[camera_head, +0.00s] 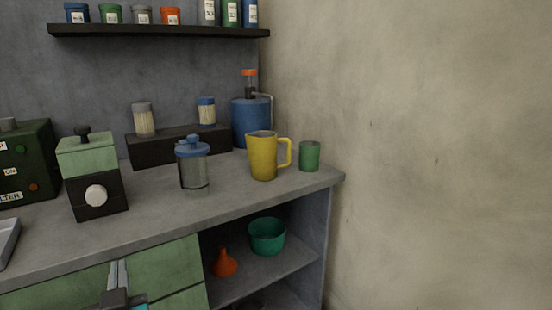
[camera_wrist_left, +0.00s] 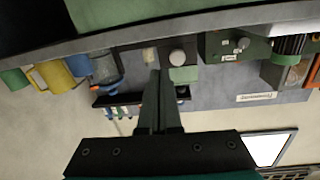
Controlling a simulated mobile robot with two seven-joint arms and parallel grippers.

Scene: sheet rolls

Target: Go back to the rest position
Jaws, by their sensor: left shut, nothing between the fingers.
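My left gripper (camera_head: 118,266) shows at the bottom left of the head view, its fingers pointing up in front of the green drawer fronts, below the counter's front edge. In the left wrist view, the two dark fingers (camera_wrist_left: 160,74) lie together with nothing between them. That view shows the counter upside down, beyond the fingertips. My right gripper is in neither view.
The grey counter (camera_head: 230,195) holds a green-and-black machine (camera_head: 92,175), a blue-lidded jar (camera_head: 193,165), a yellow jug (camera_head: 263,157) and a green cup (camera_head: 309,156). An open shelf below holds a teal bowl (camera_head: 267,237) and an orange funnel (camera_head: 224,263). A bare wall closes the right side.

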